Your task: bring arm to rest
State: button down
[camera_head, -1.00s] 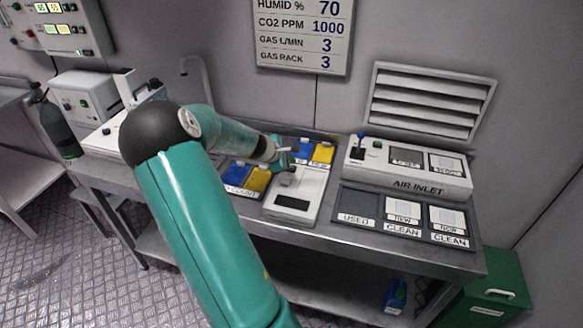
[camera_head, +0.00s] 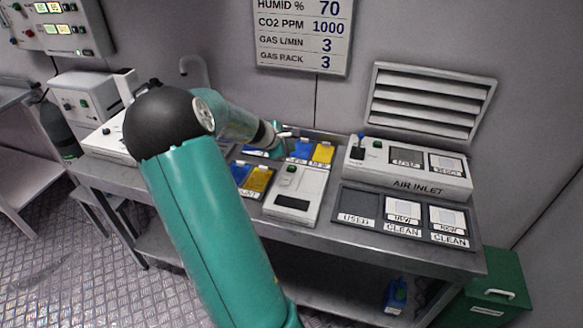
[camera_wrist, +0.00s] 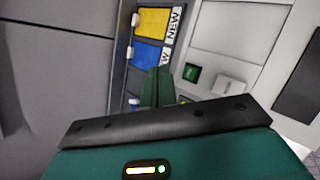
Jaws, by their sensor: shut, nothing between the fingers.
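My arm reaches over the metal bench (camera_head: 330,238) in the head view. My gripper (camera_head: 283,146) is above the back of the bench, near the blue and yellow pieces in the back tray. It is shut and empty. In the wrist view its green fingers (camera_wrist: 157,88) are together, in front of a blue piece (camera_wrist: 146,54) below a yellow piece (camera_wrist: 152,22) marked NEW. A white device (camera_head: 297,194) with a dark window stands just in front of the gripper and looks apart from it.
To the right are a grey AIR INLET unit (camera_head: 408,168) and a tray (camera_head: 357,206) with USED and CLEAN slots. Blue and yellow pieces (camera_head: 258,180) lie left of the white device. A wall sign (camera_head: 302,35) and a vent (camera_head: 428,100) are behind the bench.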

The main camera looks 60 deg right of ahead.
dwell(0.4)
jog(key=w+a+r+m+t+y, duration=0.1)
jog(key=w+a+r+m+t, duration=0.15)
jog(key=a, duration=0.65)
jog(key=w+a+r+m+t+y, duration=0.15)
jog(key=w+a+r, duration=0.25)
jog(key=a, duration=0.6)
jog(key=w+a+r+m+t+y, duration=0.1)
jog(key=w+a+r+y, duration=0.15)
jog(key=a, duration=0.65)
jog(key=s+a+r+t+y, duration=0.1)
jog(key=s+a, duration=0.4)
jog(key=a, duration=0.9)
jog(key=s+a+r+m+t+y, duration=0.1)
jog(key=s+a+r, duration=0.4)
jog(key=a, duration=0.9)
jog(key=shift+a+r+t+y, duration=0.35)
jog(key=shift+r+t+y, duration=0.2)
jog(key=shift+y, duration=0.35)
jog(key=shift+s+d, duration=0.1)
jog(key=shift+d, duration=0.1)
